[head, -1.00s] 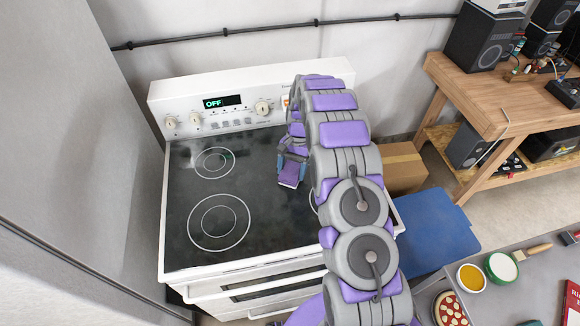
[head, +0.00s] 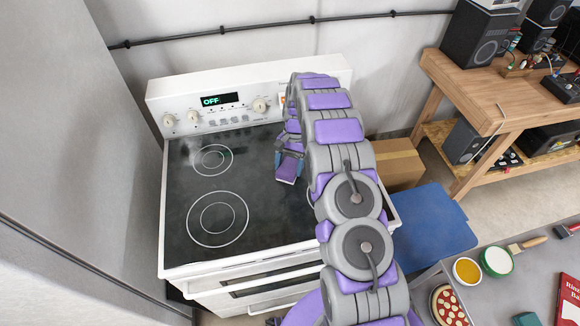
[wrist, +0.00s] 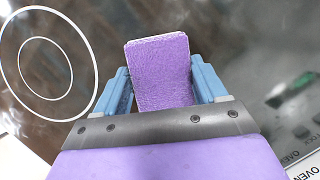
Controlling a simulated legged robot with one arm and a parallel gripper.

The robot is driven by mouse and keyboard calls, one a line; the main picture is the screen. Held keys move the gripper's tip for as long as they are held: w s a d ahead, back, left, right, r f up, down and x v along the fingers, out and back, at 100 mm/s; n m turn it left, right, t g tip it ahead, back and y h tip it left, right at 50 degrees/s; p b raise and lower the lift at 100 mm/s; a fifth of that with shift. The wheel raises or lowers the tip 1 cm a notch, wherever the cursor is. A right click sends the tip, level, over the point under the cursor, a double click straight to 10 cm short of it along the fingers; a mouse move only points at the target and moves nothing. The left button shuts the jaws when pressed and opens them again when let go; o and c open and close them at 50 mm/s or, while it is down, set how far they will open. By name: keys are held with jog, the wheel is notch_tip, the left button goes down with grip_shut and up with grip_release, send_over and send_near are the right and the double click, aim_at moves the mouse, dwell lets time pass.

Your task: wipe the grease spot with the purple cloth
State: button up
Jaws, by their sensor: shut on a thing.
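The purple cloth (wrist: 162,72) is a folded, thick rectangular pad held between the blue fingers of my gripper (wrist: 163,88) in the wrist view. In the head view the cloth (head: 288,168) shows at the end of my gripper (head: 285,160), over the right back part of the black glass cooktop (head: 255,210). I cannot tell whether the cloth touches the glass. The glass looks cloudy and smeared in places. I cannot make out a distinct grease spot; my arm hides the right side of the cooktop.
The white stove's control panel (head: 240,92) rises behind the cooktop. A grey wall panel (head: 95,170) stands at the left. A cardboard box (head: 398,163), a blue stool seat (head: 430,225) and a grey counter with food items (head: 500,290) lie right. The cooktop's left side is clear.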

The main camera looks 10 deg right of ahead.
jog(key=shift+w+f, duration=0.15)
jog(key=shift+w+a, duration=0.15)
jog(key=shift+w, duration=0.4)
jog(key=shift+r+p, duration=0.65)
jog(key=shift+r, duration=0.9)
